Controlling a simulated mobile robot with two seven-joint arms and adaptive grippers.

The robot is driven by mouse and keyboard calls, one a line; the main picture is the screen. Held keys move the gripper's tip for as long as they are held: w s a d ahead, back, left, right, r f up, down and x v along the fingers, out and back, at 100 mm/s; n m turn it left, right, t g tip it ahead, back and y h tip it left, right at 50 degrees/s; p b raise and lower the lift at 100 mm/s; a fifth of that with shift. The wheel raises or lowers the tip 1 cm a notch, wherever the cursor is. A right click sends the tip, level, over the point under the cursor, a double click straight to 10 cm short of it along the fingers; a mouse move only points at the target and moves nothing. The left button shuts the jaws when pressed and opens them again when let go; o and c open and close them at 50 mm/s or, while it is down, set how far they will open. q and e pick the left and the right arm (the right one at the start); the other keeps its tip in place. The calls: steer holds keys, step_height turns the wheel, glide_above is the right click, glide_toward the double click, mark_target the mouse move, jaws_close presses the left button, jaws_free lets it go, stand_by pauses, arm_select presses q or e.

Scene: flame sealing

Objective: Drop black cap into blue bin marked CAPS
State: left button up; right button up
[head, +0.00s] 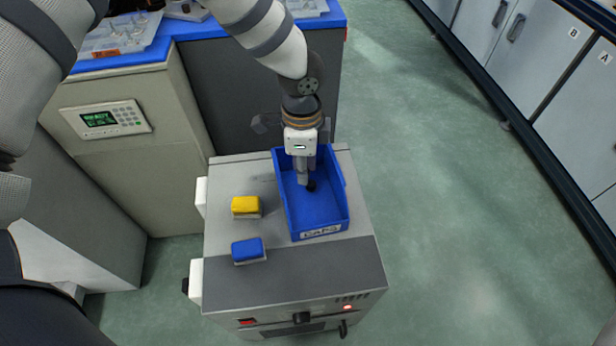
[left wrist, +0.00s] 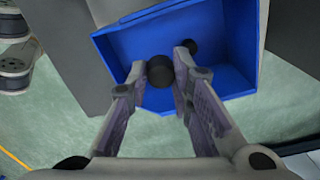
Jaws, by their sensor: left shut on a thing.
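The blue bin (head: 336,205) stands on top of a grey cabinet, and its front label reads CAPS. My left gripper (head: 304,179) points down inside the bin's outline. In the left wrist view my left gripper (left wrist: 160,68) is shut on a black cap (left wrist: 160,71), held between its fingertips over the blue bin (left wrist: 115,50). A second dark round spot (left wrist: 190,46) shows beside the right fingertip; I cannot tell whether it is another cap or a shadow. In the head view a small dark piece (head: 311,187) shows at the fingertips. My right gripper is not in view.
A yellow-topped block (head: 245,206) and a blue-topped block (head: 248,250) sit on the grey cabinet (head: 270,285), left of the bin. A blue-topped bench (head: 190,28) with trays stands behind. Open green floor (head: 450,200) lies to the right.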

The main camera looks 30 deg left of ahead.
arm_select(q)
step_height(320, 180, up, 4)
steer(key=w+m+p, duration=0.2)
step_height(320, 180, down, 6)
steer(key=a+b, duration=0.1)
steer(key=b, duration=0.1)
steer(key=shift+w+f+m, duration=0.15)
steer(key=shift+w+m, duration=0.15)
steer(key=shift+w, duration=0.1)
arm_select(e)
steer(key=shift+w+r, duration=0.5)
arm_select(q)
steer(key=shift+a, duration=0.1)
steer(key=o, duration=0.9)
steer(key=shift+c, duration=0.2)
step_height(320, 180, up, 12)
